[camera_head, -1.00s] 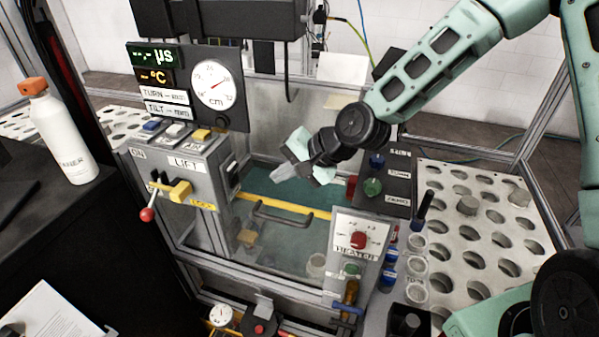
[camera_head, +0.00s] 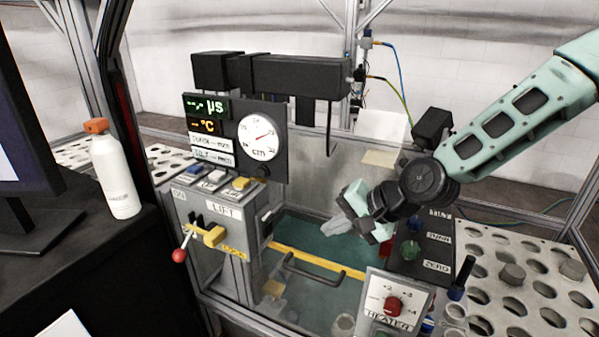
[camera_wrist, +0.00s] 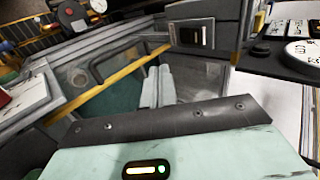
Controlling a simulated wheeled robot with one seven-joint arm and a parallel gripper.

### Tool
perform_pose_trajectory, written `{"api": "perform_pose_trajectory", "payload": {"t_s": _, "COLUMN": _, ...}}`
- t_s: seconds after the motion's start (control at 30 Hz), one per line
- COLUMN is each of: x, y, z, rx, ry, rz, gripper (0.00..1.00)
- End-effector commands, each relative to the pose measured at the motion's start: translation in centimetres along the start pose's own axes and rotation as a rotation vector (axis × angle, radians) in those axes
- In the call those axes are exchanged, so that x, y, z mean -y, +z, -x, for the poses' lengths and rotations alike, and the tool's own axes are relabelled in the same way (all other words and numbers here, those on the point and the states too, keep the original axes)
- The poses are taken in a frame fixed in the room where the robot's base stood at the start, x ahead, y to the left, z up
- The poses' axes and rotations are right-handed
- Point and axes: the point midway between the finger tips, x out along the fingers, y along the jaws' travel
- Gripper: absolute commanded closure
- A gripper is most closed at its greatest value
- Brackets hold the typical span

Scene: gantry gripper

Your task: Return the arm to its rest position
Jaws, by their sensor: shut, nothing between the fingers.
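My gripper (camera_head: 343,224) is at the end of my mint-green arm, which reaches in from the right in the head view. Its grey fingers point left and down over the teal-floored tank (camera_head: 318,245), behind the yellow bar (camera_head: 312,260). In the wrist view the two gripper fingers (camera_wrist: 158,86) lie side by side, shut with nothing between them. The tank's dark handle (camera_wrist: 98,72) and yellow bar (camera_wrist: 110,80) show to their left. The fingers appear apart from the tank parts.
The lift box (camera_head: 215,225) with a red-knobbed lever stands left of the gripper, below the gauge panel (camera_head: 262,165). The heater box (camera_head: 395,300) is in front and the knob panel (camera_head: 420,250) to the right. A perforated rack (camera_head: 515,245) is at far right, a white bottle (camera_head: 115,180) at far left.

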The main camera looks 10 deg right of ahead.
Motion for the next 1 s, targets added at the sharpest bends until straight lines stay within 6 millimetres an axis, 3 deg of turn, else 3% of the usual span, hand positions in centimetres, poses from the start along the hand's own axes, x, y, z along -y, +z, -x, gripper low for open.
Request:
{"api": "perform_pose_trajectory", "payload": {"t_s": 0.27, "x": -4.6, "y": 7.9, "z": -0.6, "rx": 0.146, "ry": 0.301, "rz": 0.394, "gripper": 1.0}}
{"api": "perform_pose_trajectory", "payload": {"t_s": 0.4, "x": -6.9, "y": 11.7, "z": 1.3, "rx": 0.236, "ry": 0.462, "rz": 0.636, "gripper": 1.0}}
{"api": "perform_pose_trajectory", "payload": {"t_s": 0.6, "x": -8.8, "y": 16.3, "z": 5.3, "rx": 0.358, "ry": 0.607, "rz": 0.924, "gripper": 1.0}}
{"api": "perform_pose_trajectory", "payload": {"t_s": 0.8, "x": -9.8, "y": 19.8, "z": 9.0, "rx": 0.462, "ry": 0.65, "rz": 1.105, "gripper": 1.0}}
{"api": "perform_pose_trajectory", "payload": {"t_s": 1.0, "x": -10.2, "y": 21.0, "z": 10.4, "rx": 0.507, "ry": 0.652, "rz": 1.165, "gripper": 1.0}}
